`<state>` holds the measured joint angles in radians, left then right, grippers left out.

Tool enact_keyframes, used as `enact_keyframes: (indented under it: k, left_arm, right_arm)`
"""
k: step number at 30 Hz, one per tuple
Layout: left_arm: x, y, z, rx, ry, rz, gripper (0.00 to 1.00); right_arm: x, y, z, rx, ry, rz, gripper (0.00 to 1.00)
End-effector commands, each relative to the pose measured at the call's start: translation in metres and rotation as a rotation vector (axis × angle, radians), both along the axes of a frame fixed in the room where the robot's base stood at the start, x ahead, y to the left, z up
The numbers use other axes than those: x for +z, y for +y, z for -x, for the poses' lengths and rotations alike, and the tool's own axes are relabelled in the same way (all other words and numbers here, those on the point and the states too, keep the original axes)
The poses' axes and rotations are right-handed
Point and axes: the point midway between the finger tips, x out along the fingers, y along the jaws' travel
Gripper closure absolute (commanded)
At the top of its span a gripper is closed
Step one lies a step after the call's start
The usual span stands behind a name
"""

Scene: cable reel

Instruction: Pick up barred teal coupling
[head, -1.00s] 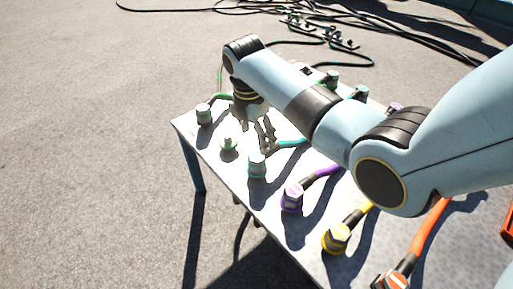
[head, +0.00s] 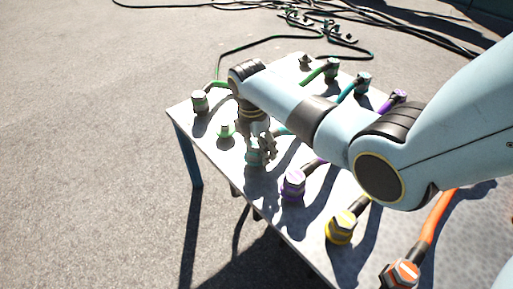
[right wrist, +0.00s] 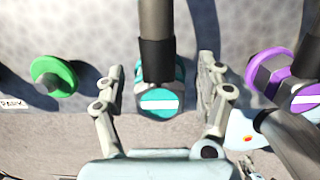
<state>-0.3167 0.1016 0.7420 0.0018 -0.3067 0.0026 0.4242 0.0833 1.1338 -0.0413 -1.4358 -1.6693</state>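The barred teal coupling (head: 254,157) stands near the front edge of the table in the head view. In the right wrist view the coupling (right wrist: 160,101) shows a white bar on its teal face and a dark cable sleeve behind it. My right gripper (right wrist: 162,85) is open, with one finger on each side of the coupling and a visible gap to the left finger. In the head view the right gripper (head: 264,143) partly covers the coupling. My left gripper is not in view.
A purple coupling (head: 293,184) is close on one side and a small green piece (head: 226,130) on the other. Yellow (head: 341,227) and orange (head: 401,273) couplings stand farther along the table (head: 232,163). A green-topped coupling (head: 199,102) is at the left corner.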

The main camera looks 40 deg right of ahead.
Motion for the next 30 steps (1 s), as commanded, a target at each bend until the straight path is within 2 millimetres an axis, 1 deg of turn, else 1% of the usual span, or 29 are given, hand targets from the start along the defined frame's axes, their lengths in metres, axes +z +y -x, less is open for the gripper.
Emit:
enact_keyframes:
  k: [1,2,12,15,23,26,30]
  left_arm:
    - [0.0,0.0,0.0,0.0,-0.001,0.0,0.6]
    - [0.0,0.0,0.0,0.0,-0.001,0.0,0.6]
    - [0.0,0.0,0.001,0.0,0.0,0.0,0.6]
    - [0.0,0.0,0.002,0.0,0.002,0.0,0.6]
    - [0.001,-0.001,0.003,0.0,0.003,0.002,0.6]
    - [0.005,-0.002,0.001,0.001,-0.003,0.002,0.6]
    - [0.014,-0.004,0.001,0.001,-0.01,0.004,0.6]
  right_arm:
    - [0.0,0.0,0.0,0.0,0.0,0.0,0.35]
    - [0.0,0.0,0.0,0.0,0.0,0.0,0.39]
    - [0.0,0.0,0.0,0.0,0.001,0.0,0.84]
    - [0.001,0.0,0.0,0.0,0.0,0.0,0.95]
    - [0.003,0.0,0.0,0.0,-0.001,0.0,0.95]
    - [0.01,0.0,-0.001,0.0,-0.001,0.0,0.95]
    - [0.029,0.0,-0.002,0.001,-0.005,0.001,0.95]
